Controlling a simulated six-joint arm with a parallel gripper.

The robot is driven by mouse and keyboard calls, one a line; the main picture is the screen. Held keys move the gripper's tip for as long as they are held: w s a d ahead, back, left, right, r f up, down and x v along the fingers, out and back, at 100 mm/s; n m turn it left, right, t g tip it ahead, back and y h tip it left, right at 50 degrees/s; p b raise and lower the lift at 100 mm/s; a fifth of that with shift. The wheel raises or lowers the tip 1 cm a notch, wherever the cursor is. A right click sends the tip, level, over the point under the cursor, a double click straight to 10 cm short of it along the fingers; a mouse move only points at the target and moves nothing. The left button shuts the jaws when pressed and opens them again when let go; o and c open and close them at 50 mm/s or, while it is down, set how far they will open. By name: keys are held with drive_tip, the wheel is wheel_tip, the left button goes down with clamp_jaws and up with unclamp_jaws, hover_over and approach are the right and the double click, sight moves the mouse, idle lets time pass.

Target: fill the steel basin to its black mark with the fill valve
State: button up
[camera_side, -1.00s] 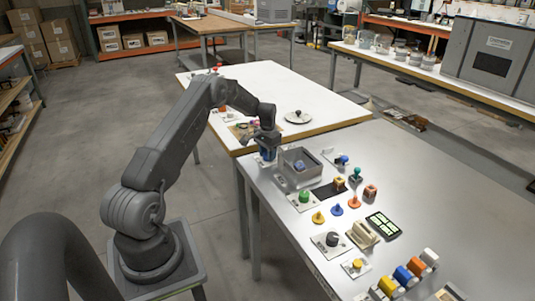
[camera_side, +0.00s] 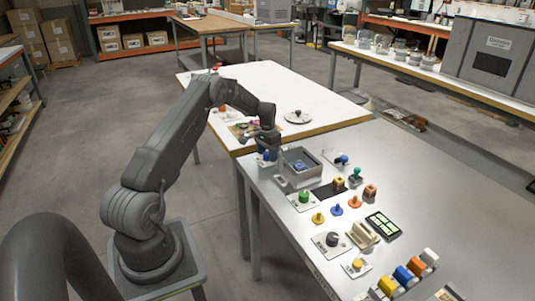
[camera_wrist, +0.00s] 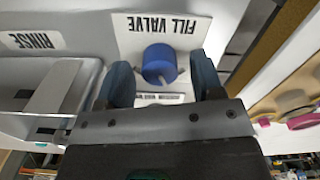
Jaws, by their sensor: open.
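The fill valve is a blue round knob (camera_wrist: 160,65) on a white plate lettered FILL VALVE, upside down in the wrist view. My gripper (camera_wrist: 163,78) is open, with one finger on each side of the knob; I cannot tell whether they touch it. In the side view my gripper (camera_side: 266,142) is low over the valve, left of the steel basin. The grey, square steel basin (camera_side: 314,169) holds a small blue item. Its wall (camera_wrist: 84,88) shows at the left of the wrist view. I cannot make out the black mark or the water level clearly.
A RINSE label (camera_wrist: 32,41) lies beside the basin. A green button (camera_side: 304,196), yellow and blue pegs, a dark knob (camera_side: 332,239) and several coloured bottles stand along the steel table. A white table (camera_side: 290,90) adjoins behind.

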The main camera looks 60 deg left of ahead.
sight(267, 153)
wheel_tip(267, 153, up, 14)
drive_tip(key=shift+f, duration=0.2)
idle(7.2)
